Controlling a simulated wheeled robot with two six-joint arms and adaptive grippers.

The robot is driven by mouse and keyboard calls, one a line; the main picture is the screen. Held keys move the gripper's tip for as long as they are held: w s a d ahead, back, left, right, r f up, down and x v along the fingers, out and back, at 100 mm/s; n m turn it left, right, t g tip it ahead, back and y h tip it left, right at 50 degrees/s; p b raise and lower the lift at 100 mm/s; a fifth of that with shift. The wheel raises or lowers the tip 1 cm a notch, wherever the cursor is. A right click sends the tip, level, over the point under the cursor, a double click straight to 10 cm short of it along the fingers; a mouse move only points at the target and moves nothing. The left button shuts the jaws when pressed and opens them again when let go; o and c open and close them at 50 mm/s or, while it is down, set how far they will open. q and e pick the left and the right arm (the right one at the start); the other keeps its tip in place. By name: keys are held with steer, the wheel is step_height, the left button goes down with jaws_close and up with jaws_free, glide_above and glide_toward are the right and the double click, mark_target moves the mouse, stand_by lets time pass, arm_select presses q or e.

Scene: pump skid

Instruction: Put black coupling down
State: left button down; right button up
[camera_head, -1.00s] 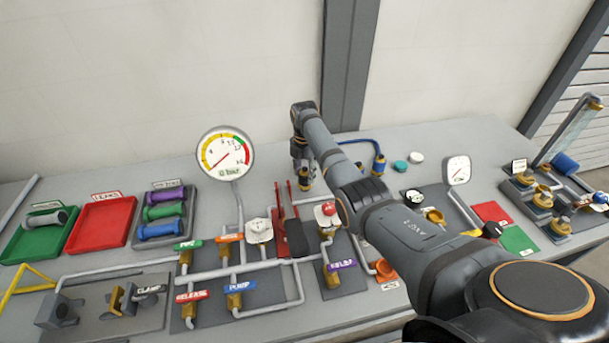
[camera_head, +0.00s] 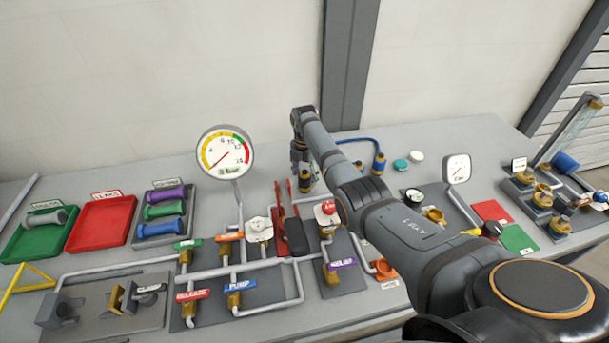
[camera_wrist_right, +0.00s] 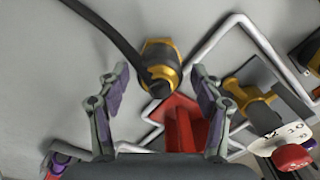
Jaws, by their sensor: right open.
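The black coupling (camera_wrist_right: 159,66), a dark body with a brass ring, sits between the fingertips of my right gripper (camera_wrist_right: 158,78) in the right wrist view. The fingers are spread, with a gap on both sides of it. A dark hose runs from it to the upper left. In the head view my right gripper (camera_head: 300,158) is over the back of the bench, behind the red levers, and a brass and dark fitting (camera_head: 305,181) shows just below it. The arm partly hides this spot. My left gripper is not in view.
Red levers (camera_head: 278,205) and the valve piping (camera_head: 240,270) stand close in front of the right gripper. A blue hose (camera_head: 350,140) ends at another brass fitting (camera_head: 378,163) to the right. A large gauge (camera_head: 225,152) stands left. Bare bench lies behind the gauge.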

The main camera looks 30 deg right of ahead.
step_height(320, 180, up, 11)
steer(key=shift+r+b, duration=0.2)
steer(key=shift+b, duration=0.95)
steer(key=shift+r, duration=0.35)
